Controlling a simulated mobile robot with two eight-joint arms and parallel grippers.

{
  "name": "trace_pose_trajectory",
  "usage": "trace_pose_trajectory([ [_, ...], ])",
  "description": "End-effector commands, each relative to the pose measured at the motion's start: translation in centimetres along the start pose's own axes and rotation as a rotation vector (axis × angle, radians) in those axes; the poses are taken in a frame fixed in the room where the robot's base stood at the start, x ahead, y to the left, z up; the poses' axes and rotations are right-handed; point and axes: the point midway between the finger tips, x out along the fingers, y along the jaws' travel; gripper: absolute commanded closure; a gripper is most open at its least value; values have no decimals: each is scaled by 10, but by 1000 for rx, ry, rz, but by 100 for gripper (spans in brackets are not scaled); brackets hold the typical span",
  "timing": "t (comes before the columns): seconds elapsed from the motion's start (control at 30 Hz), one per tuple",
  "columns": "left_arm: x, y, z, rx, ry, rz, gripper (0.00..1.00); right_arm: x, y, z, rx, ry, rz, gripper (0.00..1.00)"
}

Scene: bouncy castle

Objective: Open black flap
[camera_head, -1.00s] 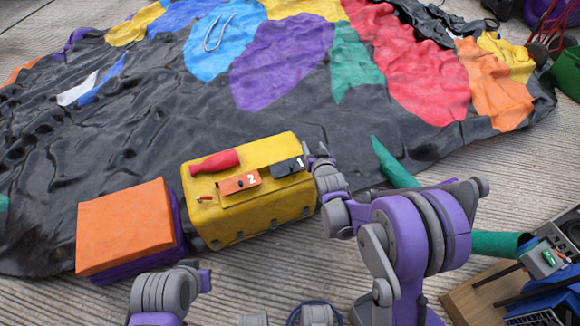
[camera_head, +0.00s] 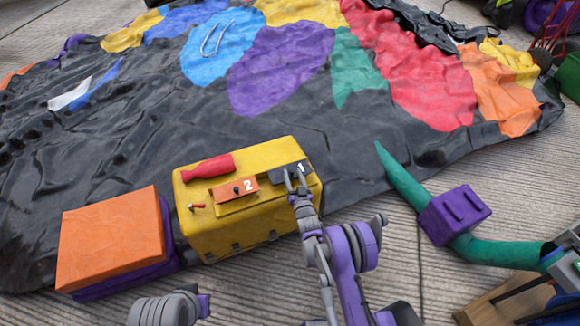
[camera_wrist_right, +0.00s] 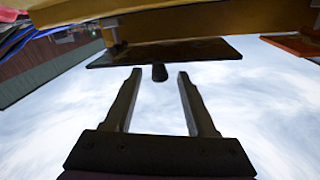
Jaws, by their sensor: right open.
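The black flap (camera_head: 278,173), marked 1, lies on top of the yellow box (camera_head: 225,235) at its right side and looks closed. In the right wrist view the black flap (camera_wrist_right: 120,54) is a dark panel with a small dark knob (camera_wrist_right: 159,73). My right gripper (camera_head: 295,174) is over the flap in the head view and hides part of it. In the wrist view the open right gripper (camera_wrist_right: 155,75) has a fingertip on each side of the knob, with visible gaps. My left gripper is out of view; only part of my left arm shows at the bottom.
An orange-topped purple box (camera_head: 110,238) stands left. A green tube with a purple block (camera_head: 455,213) lies right. The deflated castle (camera_head: 110,140) spreads behind.

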Motion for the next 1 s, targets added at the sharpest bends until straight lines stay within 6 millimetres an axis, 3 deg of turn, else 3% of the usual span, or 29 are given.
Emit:
trace_pose_trajectory([
  [0.1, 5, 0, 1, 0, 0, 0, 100, 22, 0, 2, -1, 0, 0, 44],
  [0.3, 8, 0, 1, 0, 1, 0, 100, 46, 0, 1, -1, -1, 0, 44],
  [0.67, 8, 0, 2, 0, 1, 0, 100, 52, 0, 0, -1, -1, 1, 44],
  [1.0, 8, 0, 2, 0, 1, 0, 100, 52, 0, 0, -1, -1, 1, 100],
])
